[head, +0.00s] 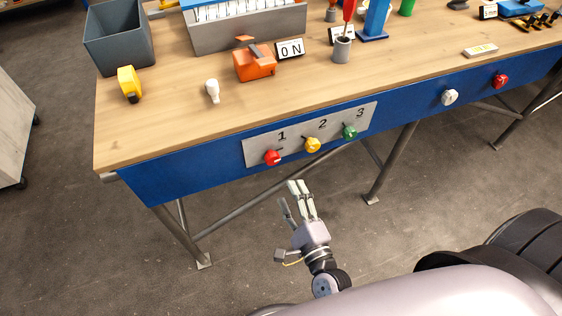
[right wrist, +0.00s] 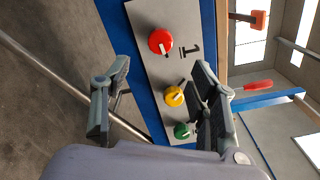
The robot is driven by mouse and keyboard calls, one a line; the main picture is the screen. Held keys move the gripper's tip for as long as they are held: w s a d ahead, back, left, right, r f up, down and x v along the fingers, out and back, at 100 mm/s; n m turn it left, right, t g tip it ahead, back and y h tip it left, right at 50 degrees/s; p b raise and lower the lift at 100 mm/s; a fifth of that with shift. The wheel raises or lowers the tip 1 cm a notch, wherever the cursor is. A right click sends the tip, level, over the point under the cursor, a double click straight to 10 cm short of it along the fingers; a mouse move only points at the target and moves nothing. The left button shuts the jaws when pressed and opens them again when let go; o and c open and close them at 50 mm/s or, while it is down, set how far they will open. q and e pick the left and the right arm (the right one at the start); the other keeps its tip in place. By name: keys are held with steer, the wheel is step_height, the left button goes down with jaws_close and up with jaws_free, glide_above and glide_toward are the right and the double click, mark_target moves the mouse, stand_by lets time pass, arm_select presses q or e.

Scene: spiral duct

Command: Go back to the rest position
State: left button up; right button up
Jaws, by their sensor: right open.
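My right gripper (head: 294,200) is in front of the workbench, low and apart from its blue front edge, with fingers pointing toward the bench. It is open and empty. In the right wrist view the two fingers (right wrist: 160,95) are spread wide, with nothing between them but the panel farther off. The grey panel (head: 260,148), marked 1, 2, 3, carries a red knob (head: 272,158), a yellow knob (head: 313,145) and a green knob (head: 350,132). The knobs also show in the right wrist view. My left gripper is not in view.
The wooden bench top (head: 180,125) holds a grey bin (head: 120,40), a yellow item (head: 129,83), a white item (head: 213,90), an orange device (head: 255,64) and a grey cup (head: 342,50). Bench legs (head: 390,165) stand ahead. The floor (head: 90,250) at left front is clear.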

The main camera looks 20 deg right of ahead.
steer(key=s+f+n+g+y, duration=0.15)
steer(key=f+n, duration=0.25)
steer(key=f, duration=0.4)
steer(key=s+f+n+g, duration=0.3)
steer(key=f+n, duration=0.2)
steer(key=f, duration=0.4)
steer(key=s+f+n+g, duration=0.3)
steer(key=f+n, duration=0.1)
steer(key=f, duration=0.4)
steer(key=s+d+f+n+g, duration=0.2)
steer(key=s+f+n+g, duration=0.1)
steer(key=s+f, duration=0.3)
steer(key=s+d+f+n+g+h, duration=0.1)
steer(key=s+d+f+n+g, duration=0.2)
steer(key=s, duration=0.7)
steer(key=s+d+f+n+g+h, duration=0.1)
steer(key=s+d+f+n+g, duration=0.2)
steer(key=s+f+n, duration=0.3)
step_height(320, 180, down, 3)
steer(key=shift+s+f+n, duration=0.1)
steer(key=shift+s+n, duration=0.2)
steer(key=shift+s, duration=0.9)
steer(key=shift+d+g, duration=0.1)
steer(key=shift+g, duration=0.15)
steer(key=shift+c, duration=0.3)
